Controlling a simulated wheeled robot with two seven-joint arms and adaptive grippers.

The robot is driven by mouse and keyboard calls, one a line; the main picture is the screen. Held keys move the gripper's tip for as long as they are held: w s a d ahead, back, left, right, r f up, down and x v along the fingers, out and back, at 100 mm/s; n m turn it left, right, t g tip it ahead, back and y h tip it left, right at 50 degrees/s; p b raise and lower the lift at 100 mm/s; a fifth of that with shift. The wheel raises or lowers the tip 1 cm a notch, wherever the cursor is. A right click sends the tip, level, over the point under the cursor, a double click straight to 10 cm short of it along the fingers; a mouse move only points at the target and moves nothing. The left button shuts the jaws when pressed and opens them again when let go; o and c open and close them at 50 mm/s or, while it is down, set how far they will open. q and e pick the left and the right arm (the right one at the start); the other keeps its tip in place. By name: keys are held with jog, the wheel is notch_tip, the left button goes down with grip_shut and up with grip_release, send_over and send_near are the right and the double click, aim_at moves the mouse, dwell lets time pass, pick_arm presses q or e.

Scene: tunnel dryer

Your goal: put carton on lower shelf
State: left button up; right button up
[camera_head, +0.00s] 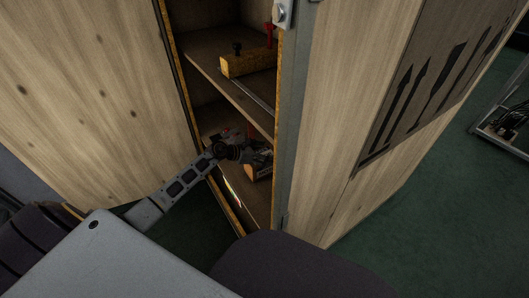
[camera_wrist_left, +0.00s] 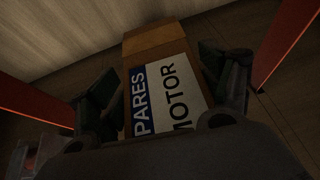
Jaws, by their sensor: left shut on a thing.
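The carton (camera_wrist_left: 155,42) is brown with a white and blue label reading "PARES MOTOR" in the left wrist view. The fingers of my left gripper (camera_wrist_left: 168,88) are on both sides of it, shut on it. In the head view my left gripper (camera_head: 236,152) reaches into the lower compartment of the open wooden cabinet. A brown part of the carton (camera_head: 256,170) shows beside it, mostly hidden by the gripper and the cabinet's edge. The lower shelf (camera_head: 259,206) lies beneath; I cannot tell whether the carton touches it. My right gripper is not in view.
The upper shelf (camera_head: 215,75) holds a yellow-brown block (camera_head: 247,64) with a dark knob, near a red upright piece. The open door (camera_head: 90,100) stands left of my arm; the cabinet's side wall (camera_head: 335,110) stands right. Red upright pieces (camera_wrist_left: 290,45) flank the carton in the wrist view.

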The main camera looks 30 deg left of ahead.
pick_arm(q)
jog(key=o, duration=1.6)
jog(key=shift+f, duration=0.1)
jog(key=o, duration=0.5)
jog(key=shift+s, duration=0.1)
